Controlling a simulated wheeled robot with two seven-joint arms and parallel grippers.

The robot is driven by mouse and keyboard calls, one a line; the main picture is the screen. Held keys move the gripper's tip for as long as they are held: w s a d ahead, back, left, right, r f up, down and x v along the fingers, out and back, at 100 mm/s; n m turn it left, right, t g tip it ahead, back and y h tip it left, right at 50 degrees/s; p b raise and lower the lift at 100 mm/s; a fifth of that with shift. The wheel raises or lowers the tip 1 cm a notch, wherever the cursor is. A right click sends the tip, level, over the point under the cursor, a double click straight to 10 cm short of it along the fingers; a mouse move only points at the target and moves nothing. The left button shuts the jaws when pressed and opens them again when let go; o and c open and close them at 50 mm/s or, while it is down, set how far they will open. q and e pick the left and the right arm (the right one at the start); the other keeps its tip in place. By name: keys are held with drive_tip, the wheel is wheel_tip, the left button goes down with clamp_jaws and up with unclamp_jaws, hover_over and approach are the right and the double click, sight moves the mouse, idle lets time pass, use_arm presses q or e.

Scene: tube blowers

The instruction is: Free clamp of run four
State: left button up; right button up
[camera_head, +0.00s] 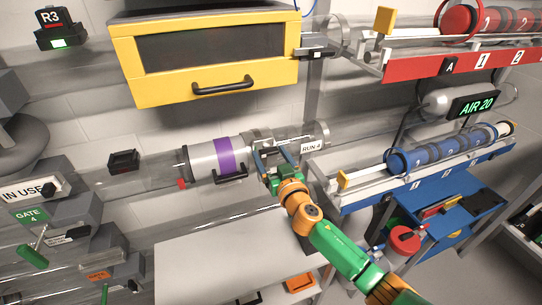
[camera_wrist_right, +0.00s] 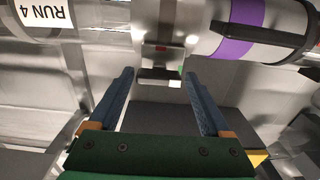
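The run four clamp is a metal collar (camera_head: 258,136) on the clear tube, just left of the white RUN 4 label (camera_head: 312,146). In the right wrist view its latch block (camera_wrist_right: 160,55) shows a small red mark, with a dark lever (camera_wrist_right: 160,77) below it. My right gripper (camera_head: 274,155) reaches up to the clamp from below. Its blue fingers (camera_wrist_right: 157,76) are open, one on each side of the latch lever, with visible gaps and nothing held. A silver sleeve with a purple band (camera_head: 224,154) sits left of the collar. My left gripper is not in view.
A yellow cabinet (camera_head: 206,54) hangs above the tube. A rack of blue canisters (camera_head: 440,150) stands to the right, and a red rack (camera_head: 455,62) above it. A grey bench top (camera_head: 215,250) lies below. GATE 4 (camera_head: 30,216) and other levers are at left.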

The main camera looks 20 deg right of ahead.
drive_tip(key=c, duration=1)
drive_tip(key=shift+o, duration=0.2)
drive_tip(key=shift+n, duration=0.4)
drive_tip(key=n, duration=0.8)
drive_tip(key=shift+d, duration=0.1)
drive_tip(key=n, duration=0.5)
drive_tip(key=shift+f+n+p, duration=0.1)
drive_tip(key=shift+n+p, duration=0.25)
drive_tip(key=shift+n, duration=1.85)
